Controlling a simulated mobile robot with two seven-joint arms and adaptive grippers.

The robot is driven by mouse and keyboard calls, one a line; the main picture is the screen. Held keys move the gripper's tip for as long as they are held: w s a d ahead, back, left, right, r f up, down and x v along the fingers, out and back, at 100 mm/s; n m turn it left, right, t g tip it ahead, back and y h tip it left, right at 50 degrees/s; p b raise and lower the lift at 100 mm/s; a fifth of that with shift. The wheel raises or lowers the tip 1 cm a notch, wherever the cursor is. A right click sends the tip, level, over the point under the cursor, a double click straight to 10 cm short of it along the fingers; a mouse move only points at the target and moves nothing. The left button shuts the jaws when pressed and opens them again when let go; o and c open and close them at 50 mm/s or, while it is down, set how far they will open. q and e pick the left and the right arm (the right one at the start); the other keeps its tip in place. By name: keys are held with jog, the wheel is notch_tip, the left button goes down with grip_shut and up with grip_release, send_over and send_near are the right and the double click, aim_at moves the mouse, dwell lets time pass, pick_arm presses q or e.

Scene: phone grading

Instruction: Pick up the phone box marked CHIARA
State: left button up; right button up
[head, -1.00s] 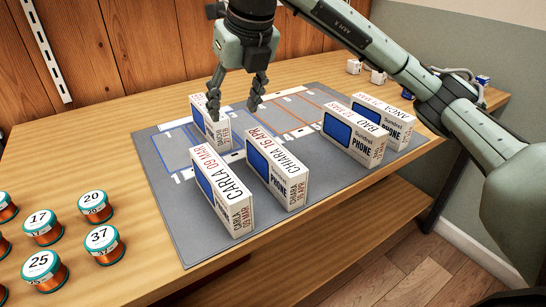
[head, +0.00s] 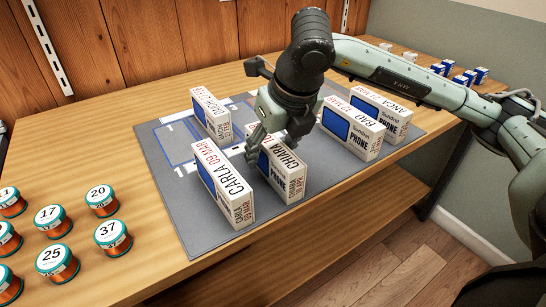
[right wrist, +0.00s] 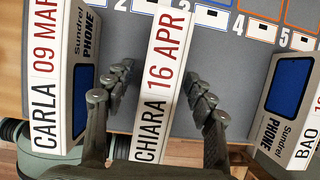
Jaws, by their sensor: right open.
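The white phone box marked CHIARA (head: 291,184) stands on the grey mat (head: 185,236), right of the box marked CARLA (head: 236,203). In the right wrist view the CHIARA box (right wrist: 163,66) runs lengthwise between the fingers, its label reading CHIARA 16 APR. My right gripper (head: 275,147) is open over this box, one finger on each side. In the right wrist view the open fingers (right wrist: 158,95) show gaps to the box. The gripper hides the box's far upper part in the head view. My left gripper is in neither view.
CARLA stands close on the left. BAO (head: 352,132) and ANCA (head: 392,118) stand to the right, and another box (head: 211,115) stands behind CARLA. Several numbered spools (head: 115,238) are at the left on the wooden table (head: 150,98). Small boxes (head: 463,80) are at the back right.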

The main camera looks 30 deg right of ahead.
jog(key=shift+x, duration=1.05)
grip_shut()
